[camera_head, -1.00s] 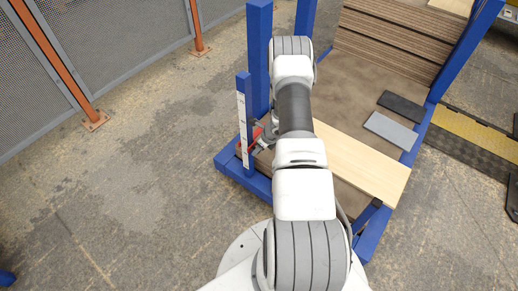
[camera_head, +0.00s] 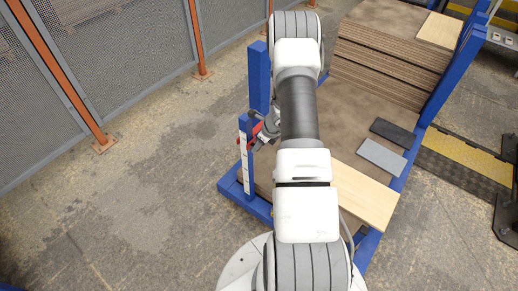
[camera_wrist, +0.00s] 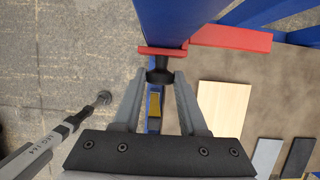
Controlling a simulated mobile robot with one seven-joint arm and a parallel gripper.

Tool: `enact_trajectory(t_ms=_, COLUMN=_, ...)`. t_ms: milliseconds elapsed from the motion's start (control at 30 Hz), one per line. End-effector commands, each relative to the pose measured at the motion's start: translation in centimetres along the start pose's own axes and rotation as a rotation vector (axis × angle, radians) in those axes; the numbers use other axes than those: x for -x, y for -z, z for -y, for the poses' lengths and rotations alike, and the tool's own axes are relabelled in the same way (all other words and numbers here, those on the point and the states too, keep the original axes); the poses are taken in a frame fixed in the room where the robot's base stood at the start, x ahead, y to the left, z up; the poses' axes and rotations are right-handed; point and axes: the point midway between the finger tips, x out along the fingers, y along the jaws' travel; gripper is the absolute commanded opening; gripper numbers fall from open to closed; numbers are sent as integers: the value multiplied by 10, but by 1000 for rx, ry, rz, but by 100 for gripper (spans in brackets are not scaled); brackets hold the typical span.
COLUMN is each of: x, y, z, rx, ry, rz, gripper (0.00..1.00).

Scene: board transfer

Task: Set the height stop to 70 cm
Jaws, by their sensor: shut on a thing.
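The height stop, a red bracket with an arm (camera_wrist: 232,38), sits on the short blue post (camera_wrist: 160,20) in the wrist view. In the head view the stop (camera_head: 256,131) is near the top of that post, beside its white scale strip (camera_head: 244,156). The scale's figures are too small to read. A black knob (camera_wrist: 160,72) sticks out of the bracket between my fingers. My gripper (camera_wrist: 160,84) is shut on this knob; in the head view my gripper (camera_head: 268,126) is partly hidden by my arm.
A taller blue post (camera_head: 259,75) stands close behind. A blue-framed bed holds a stack of brown boards (camera_head: 385,50), a pale board (camera_head: 352,195), a grey panel (camera_head: 381,157) and a dark panel (camera_head: 392,132). A mesh fence (camera_head: 130,60) runs at left; floor between is free.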

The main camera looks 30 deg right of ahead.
Motion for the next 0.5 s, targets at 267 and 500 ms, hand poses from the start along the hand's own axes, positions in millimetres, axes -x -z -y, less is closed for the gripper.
enact_trajectory(t_ms=267, x=16, y=-6, z=0, rx=0, ry=0, rz=0, gripper=0)
enact_trajectory(t_ms=500, x=18, y=-7, z=1, rx=0, ry=1, rz=2, gripper=0)
